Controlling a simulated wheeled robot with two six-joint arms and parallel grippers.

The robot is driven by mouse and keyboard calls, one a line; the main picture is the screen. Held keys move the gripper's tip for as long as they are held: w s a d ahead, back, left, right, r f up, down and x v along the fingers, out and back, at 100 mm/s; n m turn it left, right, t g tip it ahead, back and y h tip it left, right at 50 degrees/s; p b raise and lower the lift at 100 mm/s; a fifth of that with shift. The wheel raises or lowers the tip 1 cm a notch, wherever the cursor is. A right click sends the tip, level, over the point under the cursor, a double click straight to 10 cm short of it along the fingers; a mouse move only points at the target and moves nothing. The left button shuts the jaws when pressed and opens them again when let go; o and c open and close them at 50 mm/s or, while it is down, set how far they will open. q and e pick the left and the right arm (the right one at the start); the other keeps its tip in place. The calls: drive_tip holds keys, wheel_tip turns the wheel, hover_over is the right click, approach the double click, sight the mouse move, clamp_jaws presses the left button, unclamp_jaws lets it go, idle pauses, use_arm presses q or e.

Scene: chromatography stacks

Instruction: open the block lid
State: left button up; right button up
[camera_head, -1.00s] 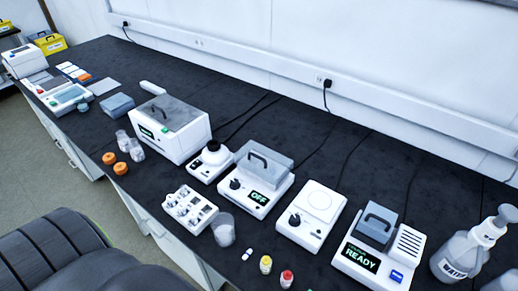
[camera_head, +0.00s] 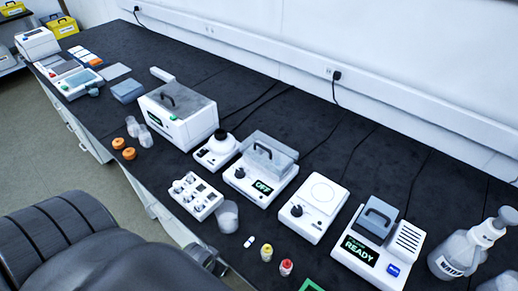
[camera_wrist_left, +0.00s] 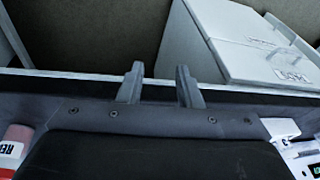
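A grey lid with a dark arched handle (camera_head: 376,219) sits shut on the white device with the green READY display (camera_head: 360,250) at right in the head view. A second lid, translucent with a handle (camera_head: 268,157), sits shut on the white device with the OFF display (camera_head: 250,186). My left gripper (camera_wrist_left: 162,85) shows in the left wrist view with its two fingers apart and nothing between them. It is near the counter's front edge, away from both lids. My left arm fills the lower left of the head view. My right gripper is not in view.
Near the counter front are a white vial rack (camera_head: 196,195), a clear beaker (camera_head: 228,216), a yellow-capped vial (camera_head: 266,252) and a red-capped vial (camera_head: 286,267). A WATER bottle (camera_head: 463,250) stands at far right. A green-edged item (camera_head: 310,286) shows at the bottom.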

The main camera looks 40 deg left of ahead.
use_arm(q)
wheel_tip(320, 180, up, 14)
drive_tip(key=w+n, duration=0.1)
drive_tip(key=w, duration=0.2)
drive_tip(key=w+a+r+n+h, duration=0.1)
drive_tip(key=w+a+r+n, duration=0.2)
drive_tip(key=w, duration=0.6)
drive_tip(key=w+r+n, duration=0.3)
drive_tip(key=w+n, duration=0.1)
drive_tip(key=w, duration=0.5)
drive_tip(key=w+a+r+n, duration=0.35)
drive_tip(key=w+r, duration=0.25)
drive_tip(key=r, duration=0.2)
drive_tip(key=w+a+r+n, duration=0.2)
drive_tip(key=w+r+n, duration=0.35)
drive_tip(key=r, duration=0.25)
drive_tip(key=b, duration=0.1)
approach(260, 145)
drive_tip(key=shift+m+g+h, duration=0.3)
drive_tip(key=shift+g+h, duration=0.1)
drive_tip(key=f, duration=0.2)
drive_tip(key=w+f, duration=0.1)
drive_tip(key=f, duration=0.2)
drive_tip(key=w+f, duration=0.1)
drive_tip(key=f, duration=0.1)
drive_tip(key=shift+a+f+p, duration=0.15)
drive_tip(key=shift+a+p, duration=0.15)
drive_tip(key=shift+p, duration=0.05)
drive_tip(key=shift+c, duration=0.4)
